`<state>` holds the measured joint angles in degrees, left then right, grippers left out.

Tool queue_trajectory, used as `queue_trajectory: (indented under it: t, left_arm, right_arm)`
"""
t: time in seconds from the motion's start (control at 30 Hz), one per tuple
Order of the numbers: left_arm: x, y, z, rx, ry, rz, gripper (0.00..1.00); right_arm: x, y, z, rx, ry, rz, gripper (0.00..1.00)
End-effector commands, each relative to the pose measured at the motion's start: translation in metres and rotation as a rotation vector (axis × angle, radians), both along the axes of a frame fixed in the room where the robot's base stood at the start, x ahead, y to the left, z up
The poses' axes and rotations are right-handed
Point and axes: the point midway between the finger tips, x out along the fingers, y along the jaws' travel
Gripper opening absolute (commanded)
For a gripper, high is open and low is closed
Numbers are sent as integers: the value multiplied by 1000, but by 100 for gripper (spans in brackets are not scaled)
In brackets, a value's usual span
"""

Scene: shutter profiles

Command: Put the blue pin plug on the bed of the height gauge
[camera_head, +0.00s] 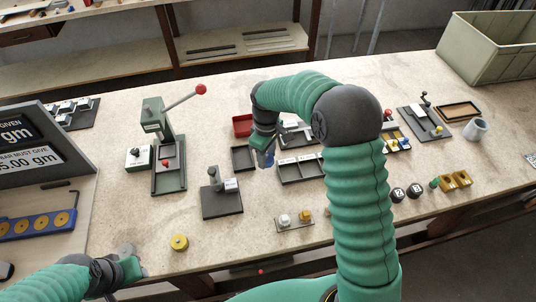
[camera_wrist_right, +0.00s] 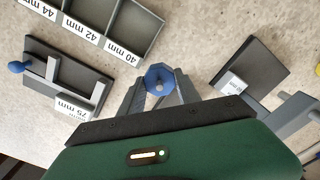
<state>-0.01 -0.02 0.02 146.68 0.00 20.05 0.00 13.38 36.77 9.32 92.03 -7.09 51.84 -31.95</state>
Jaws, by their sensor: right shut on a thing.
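The blue pin plug (camera_wrist_right: 160,78) is held between the fingertips of my right gripper (camera_wrist_right: 158,88); it also shows in the head view (camera_head: 268,160) as a small blue piece below the gripper. The plug is above the bench, beside the sectioned tray. What looks like the height gauge (camera_head: 222,200) is a dark flat bed with a grey post and a white label, left of and nearer than the right gripper. Its bare bed (camera_wrist_right: 248,66) shows at right in the wrist view. My left gripper (camera_head: 134,262) looks open and empty at the bench's front left.
A sectioned tray (camera_head: 288,174) with millimetre labels lies just right of the held plug. A green lever press (camera_head: 167,150) stands left of the gauge. A yellow disc (camera_head: 179,242) lies in front. A dark fixture with a blue knob (camera_wrist_right: 16,67) is at left in the wrist view.

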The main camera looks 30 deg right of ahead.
Motion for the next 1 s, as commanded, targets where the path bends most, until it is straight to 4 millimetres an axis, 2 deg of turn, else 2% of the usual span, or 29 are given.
queue_trajectory:
  t: [0.27,0.43,0.63,0.67,0.8,1.0]
  left_arm:
    - [0,0,5,0,1,1,36]
    - [0,0,7,0,0,0,36]
    - [0,0,7,0,0,0,36]
    - [0,0,7,0,0,0,36]
    - [0,0,7,0,0,0,36]
    - [0,0,7,0,0,1,36]
  right_arm:
    - [25,-19,-4,3,2,-2,0]
    - [21,-17,-35,4,5,0,0]
    - [22,-17,-39,3,2,0,0]
    - [22,-16,-39,3,2,0,42]
    - [22,-16,-39,1,2,0,60]
    - [22,-17,-39,3,2,0,61]
